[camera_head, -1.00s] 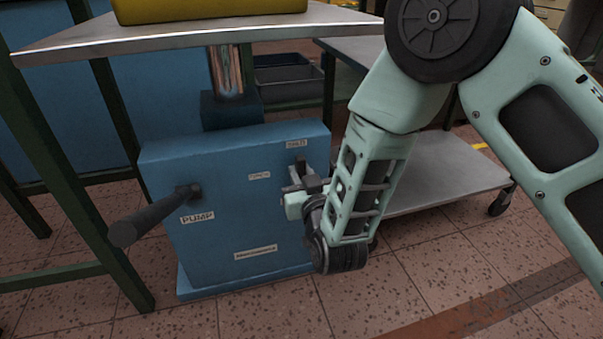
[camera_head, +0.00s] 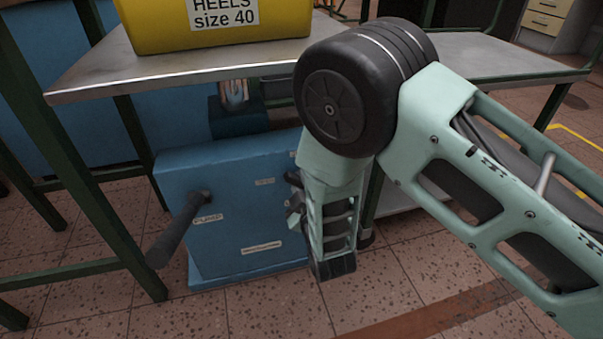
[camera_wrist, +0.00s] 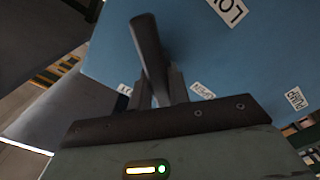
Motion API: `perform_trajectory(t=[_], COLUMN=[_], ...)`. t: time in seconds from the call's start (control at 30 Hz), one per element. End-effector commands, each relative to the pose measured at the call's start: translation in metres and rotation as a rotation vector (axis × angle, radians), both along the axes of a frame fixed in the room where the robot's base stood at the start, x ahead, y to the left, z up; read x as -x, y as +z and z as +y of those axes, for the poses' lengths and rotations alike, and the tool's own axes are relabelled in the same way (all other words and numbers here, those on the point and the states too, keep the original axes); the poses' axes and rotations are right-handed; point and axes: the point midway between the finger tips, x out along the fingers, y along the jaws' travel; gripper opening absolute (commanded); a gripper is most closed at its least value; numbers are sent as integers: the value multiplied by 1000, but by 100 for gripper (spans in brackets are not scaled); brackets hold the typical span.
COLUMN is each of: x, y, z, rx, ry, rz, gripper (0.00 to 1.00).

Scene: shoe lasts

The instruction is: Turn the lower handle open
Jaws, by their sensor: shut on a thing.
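The blue pump unit (camera_head: 235,235) stands on the floor under the table. In the wrist view a dark grey handle (camera_wrist: 147,45) sticks out from its blue face, beside a white label starting "LO". My gripper (camera_wrist: 161,92) is shut on this handle, with a finger on each side of it. In the head view my gripper (camera_head: 294,208) is at the right edge of the blue face. My forearm hides most of the handle there. The long dark pump lever (camera_head: 180,230) is at the left, by the "PUMP" label, apart from my gripper.
Green table legs (camera_head: 85,190) stand at the left. A low grey shelf (camera_head: 395,197) is behind my arm. The tiled floor in front is open.

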Motion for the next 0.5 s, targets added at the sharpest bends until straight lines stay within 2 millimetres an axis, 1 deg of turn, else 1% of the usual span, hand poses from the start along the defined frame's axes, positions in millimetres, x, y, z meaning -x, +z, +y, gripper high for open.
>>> perform_trajectory(t=[0.07, 0.5], x=[2, 2], y=[3, -3], z=[1, 2], rx=[75, 453], ry=[3, 2], rz=[-18, -127], gripper=[0, 0])
